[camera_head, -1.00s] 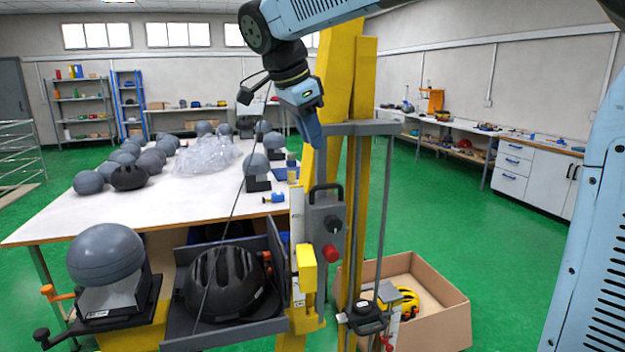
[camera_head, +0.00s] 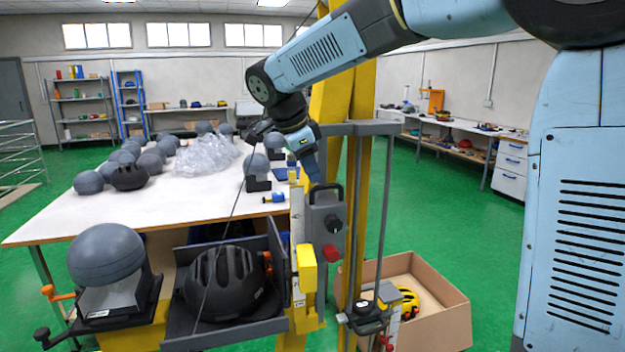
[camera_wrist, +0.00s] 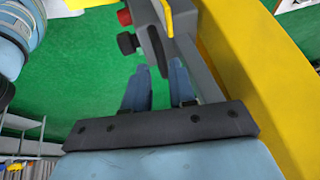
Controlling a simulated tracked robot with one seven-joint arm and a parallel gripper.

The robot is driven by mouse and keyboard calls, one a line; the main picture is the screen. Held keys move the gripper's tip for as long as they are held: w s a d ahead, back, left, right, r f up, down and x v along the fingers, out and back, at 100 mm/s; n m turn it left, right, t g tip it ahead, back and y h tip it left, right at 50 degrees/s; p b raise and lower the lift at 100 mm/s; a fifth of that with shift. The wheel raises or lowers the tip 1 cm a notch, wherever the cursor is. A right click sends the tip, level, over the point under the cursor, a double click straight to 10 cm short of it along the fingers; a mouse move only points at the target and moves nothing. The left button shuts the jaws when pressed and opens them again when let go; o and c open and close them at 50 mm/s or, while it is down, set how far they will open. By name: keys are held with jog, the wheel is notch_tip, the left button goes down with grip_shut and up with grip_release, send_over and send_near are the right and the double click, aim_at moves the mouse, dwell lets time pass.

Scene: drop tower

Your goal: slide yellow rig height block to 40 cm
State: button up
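The yellow height block (camera_head: 306,268) sits low on the white scale strip (camera_head: 297,218) of the rig, just right of the carriage with the black helmet (camera_head: 225,284). The scale's numbers are too small to read. My gripper (camera_head: 313,178) points down above the grey control box (camera_head: 327,222), well above the block and apart from it. In the wrist view my two blue fingers (camera_wrist: 158,85) are apart with green floor between them. The box's dark handle shows close by their tips. A small yellow piece at that view's top edge may be the block; I cannot tell.
The yellow column (camera_head: 358,90) and grey rods (camera_head: 384,210) stand right beside my gripper. A red knob (camera_head: 332,252) juts from the control box. A cardboard box (camera_head: 440,315) with a yellow helmet stands right. A headform (camera_head: 106,255) stands left. Green floor right is clear.

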aim_at(315, 189)
jog(key=shift+x, duration=1.65)
jog(key=shift+c, duration=0.2)
grip_shut()
